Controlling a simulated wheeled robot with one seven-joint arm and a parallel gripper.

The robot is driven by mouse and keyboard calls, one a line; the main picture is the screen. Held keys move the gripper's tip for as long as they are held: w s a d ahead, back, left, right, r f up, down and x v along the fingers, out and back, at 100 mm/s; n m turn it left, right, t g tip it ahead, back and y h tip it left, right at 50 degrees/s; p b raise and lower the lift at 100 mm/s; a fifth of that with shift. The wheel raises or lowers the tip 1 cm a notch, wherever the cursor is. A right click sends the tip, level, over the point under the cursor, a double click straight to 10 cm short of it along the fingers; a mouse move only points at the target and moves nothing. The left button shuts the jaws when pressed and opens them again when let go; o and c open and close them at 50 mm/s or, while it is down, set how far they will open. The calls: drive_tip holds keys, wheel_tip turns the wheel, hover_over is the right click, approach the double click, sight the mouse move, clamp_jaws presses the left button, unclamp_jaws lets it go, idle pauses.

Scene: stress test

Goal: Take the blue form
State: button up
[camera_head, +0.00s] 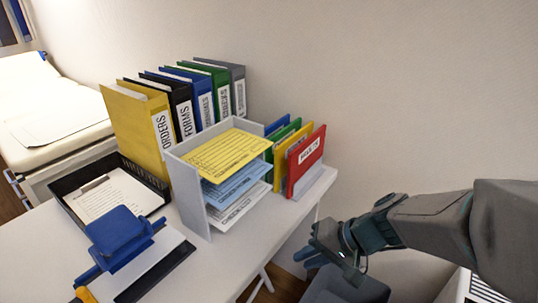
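The blue form (236,184) lies on the middle shelf of a grey paper sorter (190,199) on the table. A yellow form (228,153) lies on the shelf above it and a white form (241,207) on the one below. The rear part of the blue form is hidden under the upper shelf. My gripper (327,254) is to the right of the sorter, beyond the table's right edge and well apart from the form. I see nothing held in it, but its fingers are too small and dark to tell their opening.
Several binders (138,124) stand behind the sorter. Upright coloured folders (304,163) stand at its right, between it and the table's edge. A black tray with a clipboard (112,195) and a blue hole punch (119,236) are at its left. The table (225,262) is bare in front.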

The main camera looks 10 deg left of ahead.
drive_tip(key=w+a+r+m+t+y+p, duration=0.4)
drive_tip(key=w+a+r+p, duration=0.35)
drive_tip(key=w, duration=0.35)
drive_tip(key=r+b+x, duration=0.1)
drive_tip(key=b+x, duration=0.3)
drive_tip(key=x, duration=0.6)
drive_tip(key=shift+a+b, duration=0.2)
drive_tip(key=shift+b, duration=0.1)
drive_tip(key=shift+w+r, duration=0.1)
clamp_jaws()
drive_tip(key=shift+b, duration=0.5)
